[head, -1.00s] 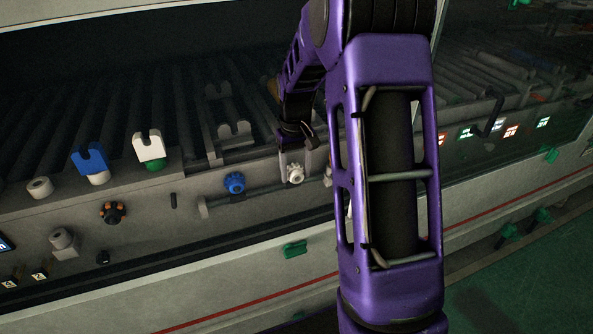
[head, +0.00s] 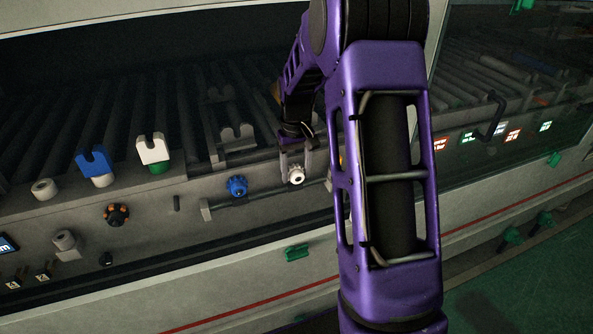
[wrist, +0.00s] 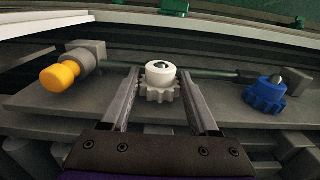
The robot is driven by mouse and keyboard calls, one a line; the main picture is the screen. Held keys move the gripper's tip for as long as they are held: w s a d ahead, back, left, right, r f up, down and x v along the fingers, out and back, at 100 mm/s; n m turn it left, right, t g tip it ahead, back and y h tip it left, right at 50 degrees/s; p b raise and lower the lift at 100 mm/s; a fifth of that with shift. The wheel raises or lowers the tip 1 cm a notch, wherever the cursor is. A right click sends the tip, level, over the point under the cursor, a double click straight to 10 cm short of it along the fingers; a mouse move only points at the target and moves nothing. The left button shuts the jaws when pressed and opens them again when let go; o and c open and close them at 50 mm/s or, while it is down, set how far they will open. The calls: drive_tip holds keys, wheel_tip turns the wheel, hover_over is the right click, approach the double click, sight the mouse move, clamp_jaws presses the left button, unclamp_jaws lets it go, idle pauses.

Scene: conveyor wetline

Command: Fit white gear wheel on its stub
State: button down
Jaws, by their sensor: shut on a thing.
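The white gear wheel (head: 297,175) is at the front face of the conveyor, and in the wrist view (wrist: 158,90) its toothed rim and round hub show. A dark, rounded tip shows in the hub's bore; I cannot tell how far the wheel sits on a stub. My gripper (head: 297,170) is shut on the white gear wheel, with one finger on each side of it, as the wrist view (wrist: 160,88) shows. A blue gear wheel (head: 237,186), also in the wrist view (wrist: 266,92), sits on the same face, apart from my gripper.
A thin grey rod (wrist: 215,72) runs behind the white wheel. A yellow-capped knob (wrist: 62,76) sits at the left in the wrist view. A blue fork block (head: 95,163) and a white fork block (head: 153,150) stand on the conveyor edge.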

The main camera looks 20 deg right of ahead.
drive_tip(key=shift+w, duration=0.4)
drive_tip(key=shift+c, duration=0.3)
unclamp_jaws()
wheel_tip(320, 180, up, 8)
drive_tip(key=shift+f+p, duration=0.2)
drive_tip(key=shift+p, duration=0.35)
drive_tip(key=shift+a, duration=0.1)
